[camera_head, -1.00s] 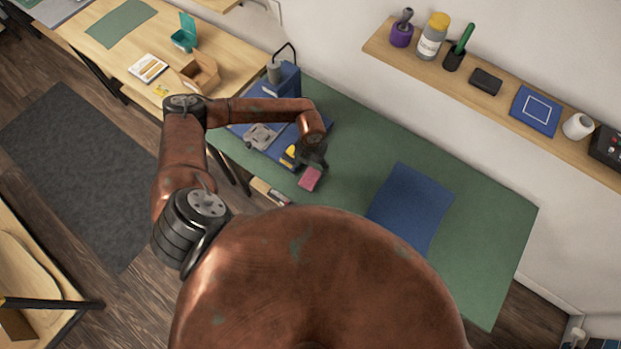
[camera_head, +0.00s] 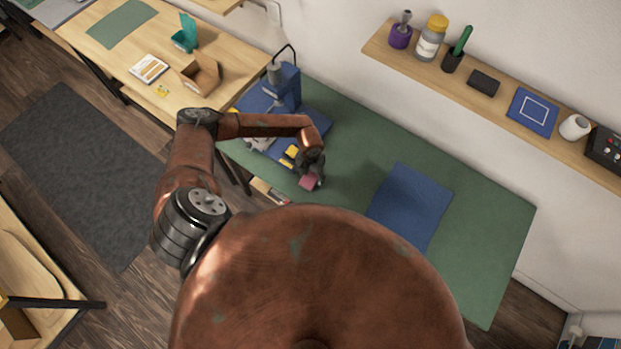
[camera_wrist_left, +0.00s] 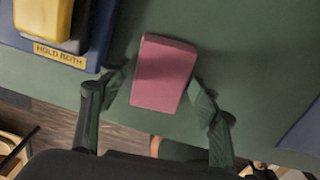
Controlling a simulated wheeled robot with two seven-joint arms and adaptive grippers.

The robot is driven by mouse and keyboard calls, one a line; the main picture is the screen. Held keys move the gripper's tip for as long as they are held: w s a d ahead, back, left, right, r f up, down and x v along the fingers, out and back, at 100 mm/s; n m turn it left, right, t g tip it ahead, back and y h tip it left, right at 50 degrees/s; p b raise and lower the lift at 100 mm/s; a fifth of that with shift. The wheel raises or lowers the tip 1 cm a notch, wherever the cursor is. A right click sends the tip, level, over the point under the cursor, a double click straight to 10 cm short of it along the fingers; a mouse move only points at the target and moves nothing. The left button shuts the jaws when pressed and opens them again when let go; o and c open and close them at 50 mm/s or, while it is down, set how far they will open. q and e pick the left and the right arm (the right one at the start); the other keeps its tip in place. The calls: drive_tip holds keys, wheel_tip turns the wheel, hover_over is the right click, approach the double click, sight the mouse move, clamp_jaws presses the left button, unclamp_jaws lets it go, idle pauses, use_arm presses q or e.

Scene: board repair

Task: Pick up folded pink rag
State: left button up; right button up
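The folded pink rag (camera_wrist_left: 163,73) lies on the green work surface (camera_wrist_left: 250,45), near its front edge. In the left wrist view it sits between the spread fingers of my left gripper (camera_wrist_left: 158,103), with a gap on each side. The left gripper is open and empty. In the head view my left gripper (camera_head: 313,180) is over the rag (camera_head: 308,182) and partly covers it. My right gripper shows in neither view.
A blue fixture with a yellow part (camera_wrist_left: 45,18) and a "HOLD BOTH" label stands left of the rag. A blue mat (camera_head: 410,208) lies to the right on the green surface. The green surface between them is clear. A wall shelf (camera_head: 495,100) holds several items.

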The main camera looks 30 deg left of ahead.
sight(310, 177)
use_arm(q)
drive_tip(key=c, duration=0.7)
drive_tip(key=shift+r, duration=0.15)
drive_tip(key=shift+r, duration=0.25)
wheel_tip(310, 177, up, 2)
drive_tip(key=shift+w+r+b, duration=0.1)
drive_tip(key=shift+b, duration=0.35)
drive_tip(key=s+r, duration=0.4)
drive_tip(key=r, duration=0.1)
drive_tip(key=shift+s+d+r, duration=0.1)
drive_tip(key=shift+s+d, duration=0.1)
drive_tip(key=shift+d, duration=0.1)
drive_tip(key=s+r, duration=0.1)
drive_tip(key=s, duration=0.2)
drive_tip(key=s+d+r+b, duration=0.1)
drive_tip(key=s+r, duration=0.1)
drive_tip(key=s, duration=0.1)
drive_tip(key=s+r, duration=0.2)
drive_tip(key=s, duration=0.1)
drive_tip(key=shift+s+d+b, duration=0.3)
drive_tip(key=shift+b, duration=0.1)
